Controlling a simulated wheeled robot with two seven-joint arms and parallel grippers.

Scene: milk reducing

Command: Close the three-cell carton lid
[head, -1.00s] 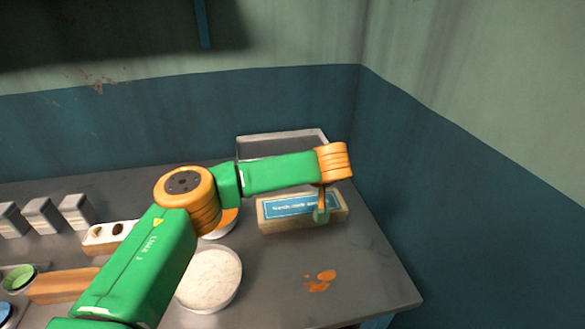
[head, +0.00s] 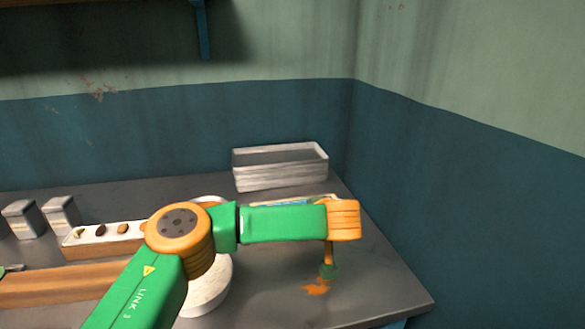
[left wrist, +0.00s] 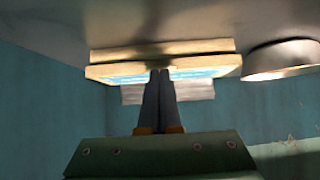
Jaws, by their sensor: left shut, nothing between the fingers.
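A long white-topped holder (head: 105,236) with small brown items in a row stands at the left in the head view; I cannot tell whether it is the three-cell carton. A pale box with a blue panel (head: 300,200) lies mostly hidden behind my arm. It also shows in the left wrist view (left wrist: 110,73), beyond the fingers, which overlap it; contact is unclear. No carton lid is clearly recognisable. My left gripper (head: 328,271) points down near the orange stain, in front of the pale box. Its fingers (left wrist: 160,74) are shut and empty in the left wrist view.
A grey metal tray (head: 280,170) stands at the back by the wall. A white bowl (head: 212,290) is partly behind my arm. Grey containers (head: 24,220) and a wooden block (head: 55,288) are at left. The table's right front area is clear except for the orange stain (head: 316,288).

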